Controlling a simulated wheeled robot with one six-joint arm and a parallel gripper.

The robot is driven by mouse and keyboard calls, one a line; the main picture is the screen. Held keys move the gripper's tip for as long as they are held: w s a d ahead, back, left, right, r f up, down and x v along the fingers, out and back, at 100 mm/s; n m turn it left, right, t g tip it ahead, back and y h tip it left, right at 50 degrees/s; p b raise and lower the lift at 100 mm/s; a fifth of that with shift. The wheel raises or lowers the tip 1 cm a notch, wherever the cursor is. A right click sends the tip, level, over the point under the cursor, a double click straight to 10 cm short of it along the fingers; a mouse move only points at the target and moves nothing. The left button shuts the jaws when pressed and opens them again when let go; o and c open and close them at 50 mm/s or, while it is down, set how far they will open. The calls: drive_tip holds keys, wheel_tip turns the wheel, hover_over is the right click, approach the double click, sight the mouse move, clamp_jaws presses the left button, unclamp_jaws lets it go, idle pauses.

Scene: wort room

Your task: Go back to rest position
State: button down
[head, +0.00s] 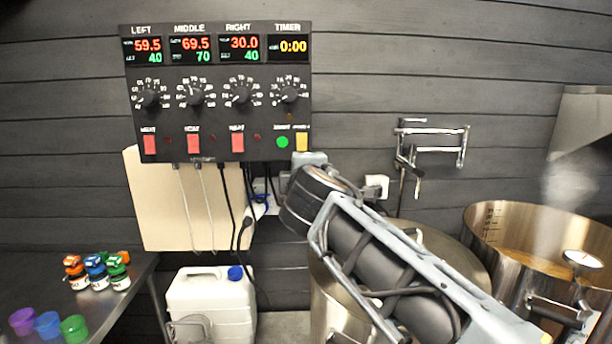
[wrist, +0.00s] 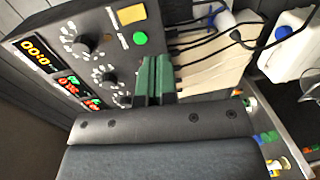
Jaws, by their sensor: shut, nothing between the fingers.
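My gripper (wrist: 154,78) shows in the wrist view as two dark green fingers closed together with nothing between them. They are in front of the lower edge of the control panel (wrist: 95,50), near its green button (wrist: 140,38); I cannot tell whether they touch it. In the head view the same panel (head: 216,90) hangs on the wall, with LEFT, MIDDLE, RIGHT and TIMER displays; the timer reads 0:00. My arm reaches up from the lower right toward the panel's lower right. My fingers cannot be made out in the head view.
A steel pot (head: 440,238) stands behind my arm, and an open steaming pot (head: 545,222) is at the right. A wall tap (head: 432,135) hangs above. A white canister (head: 212,303) stands below the panel. Small jars (head: 97,272) and coloured cups (head: 47,325) occupy the left table.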

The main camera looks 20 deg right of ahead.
drive_tip(key=s+f+m+g+y, duration=0.1)
drive_tip(key=s+f+m+g, duration=0.3)
drive_tip(key=f, duration=0.7)
drive_tip(key=s+d+f+m+g+y, duration=0.1)
drive_tip(key=s+f+m+g, duration=0.3)
drive_tip(key=f, duration=0.7)
drive_tip(key=s+d+f+m+g+y, duration=0.1)
drive_tip(key=s+f+m+g, duration=0.3)
drive_tip(key=s+f+m, duration=0.3)
wheel_tip(320, 180, down, 4)
drive_tip(key=shift+s+r+m+g, duration=0.1)
drive_tip(key=shift+s+m+g, duration=0.25)
drive_tip(key=shift+s, duration=0.45)
